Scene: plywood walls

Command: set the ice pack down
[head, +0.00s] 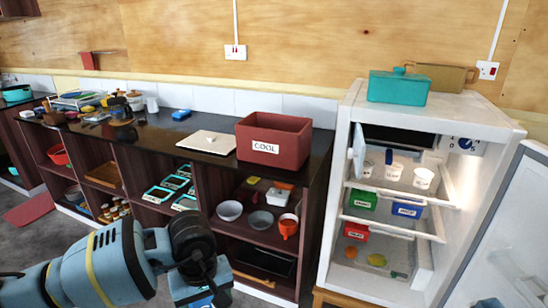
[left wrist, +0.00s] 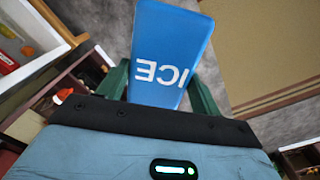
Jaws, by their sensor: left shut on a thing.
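The ice pack (left wrist: 172,50) is a flat blue block with white letters "ICE", upside down in the left wrist view. My left gripper (left wrist: 160,84) is shut on it, with a dark green finger on each side. In the head view my left gripper (head: 204,292) is low at the bottom edge, in front of the open shelves and below the counter. The pack is mostly hidden there by the gripper. A dark red box (head: 254,150) labelled "COOL" stands open on the counter. My right gripper is not in view.
A white lid-like panel (head: 207,142) lies left of the box. The black counter (head: 155,128) has some bare room left of that panel. An open fridge (head: 340,225) with tubs and small boxes stands at the right, its door (head: 505,245) swung out. Bowls (head: 229,211) sit on the shelves.

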